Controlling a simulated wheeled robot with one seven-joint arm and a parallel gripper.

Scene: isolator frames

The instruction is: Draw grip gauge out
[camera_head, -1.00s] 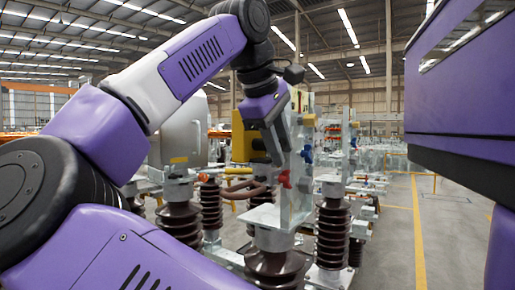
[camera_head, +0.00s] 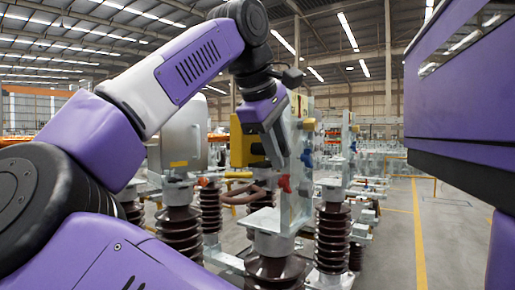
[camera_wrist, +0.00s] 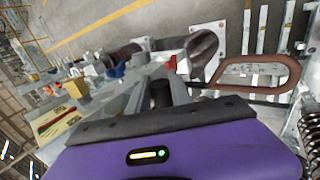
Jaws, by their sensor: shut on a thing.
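My gripper (camera_head: 277,150) reaches down from the purple wrist beside an upright grey metal plate (camera_head: 297,205). In the wrist view its jaws (camera_wrist: 160,103) show beyond the dark edge of the purple housing. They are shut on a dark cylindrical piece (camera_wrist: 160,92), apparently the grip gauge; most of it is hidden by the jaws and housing. A red knob (camera_head: 284,183) sits low on the plate, just below the gripper, and also shows in the wrist view (camera_wrist: 172,64). A blue knob (camera_head: 306,158) is on the plate to the right.
Brown ribbed insulators (camera_head: 333,235) stand below and around the plate. A brown loop (camera_wrist: 285,72) lies to the right in the wrist view. A yellow block (camera_head: 241,146) and a grey cabinet (camera_head: 183,135) stand to the left. Open floor (camera_head: 450,235) lies to the right.

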